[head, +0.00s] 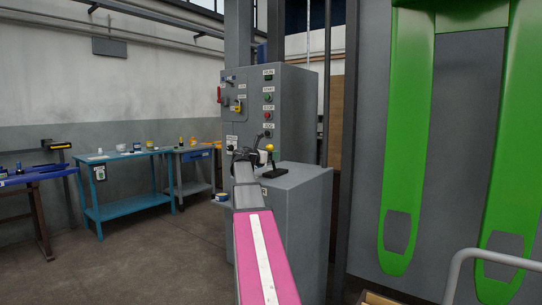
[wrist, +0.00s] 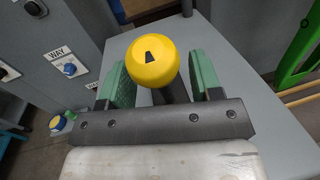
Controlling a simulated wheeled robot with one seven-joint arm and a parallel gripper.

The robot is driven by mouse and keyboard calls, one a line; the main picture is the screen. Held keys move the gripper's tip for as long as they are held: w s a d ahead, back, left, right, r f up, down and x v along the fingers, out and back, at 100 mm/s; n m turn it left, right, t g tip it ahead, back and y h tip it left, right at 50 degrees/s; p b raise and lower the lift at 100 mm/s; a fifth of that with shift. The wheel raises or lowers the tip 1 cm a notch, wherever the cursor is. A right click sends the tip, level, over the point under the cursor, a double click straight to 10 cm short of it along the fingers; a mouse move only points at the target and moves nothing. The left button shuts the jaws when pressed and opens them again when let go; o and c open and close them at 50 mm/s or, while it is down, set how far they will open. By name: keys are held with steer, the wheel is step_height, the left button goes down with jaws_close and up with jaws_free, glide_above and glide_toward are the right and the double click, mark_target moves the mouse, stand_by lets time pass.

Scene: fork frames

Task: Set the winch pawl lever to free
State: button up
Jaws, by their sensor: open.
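A lever with a round yellow knob (wrist: 152,62) and a dark shaft stands on top of the grey cabinet. I take it for the pawl lever; no free marking is readable. The yellow knob also shows in the head view (head: 270,148), above a dark base (head: 274,172). My gripper (wrist: 158,80) is open, with one green-padded finger on each side of the knob and shaft. A gap shows at each side, wider on the right. In the head view my gripper (head: 246,154) is small and dark beside the knob, and its fingers are hard to make out.
The grey cabinet top (head: 307,174) lies under the lever. Behind stands a control panel (head: 286,85) with labelled buttons and a red handle (head: 219,95). A blue knob (wrist: 70,69) under a WAY label is left of my gripper. Teal and blue benches stand at left.

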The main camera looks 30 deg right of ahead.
steer(key=shift+d, duration=0.2)
jaws_close()
steer(key=shift+w+d+r+y, duration=0.3)
steer(key=shift+w+d+y, duration=0.05)
steer(key=shift+d+y, duration=0.3)
steer(key=shift+w+d+r+n+g+y, duration=0.15)
steer(key=shift+w+d+g+y, duration=0.1)
steer(key=shift+d+y, duration=0.3)
steer(key=shift+w+d+r+n+g+y, duration=0.15)
steer(key=shift+w+d+g+y, duration=0.1)
steer(key=shift+d+y, duration=0.2)
steer(key=d+y, duration=0.2)
steer(key=w+d+y, duration=0.1)
steer(key=shift+w+f+g, duration=0.1)
steer(key=shift+f+g, duration=0.2)
steer(key=shift+g, duration=0.1)
steer(key=shift+w+d+f, duration=0.15)
steer(key=shift+d+f, duration=0.05)
steer(key=shift+d, duration=0.3)
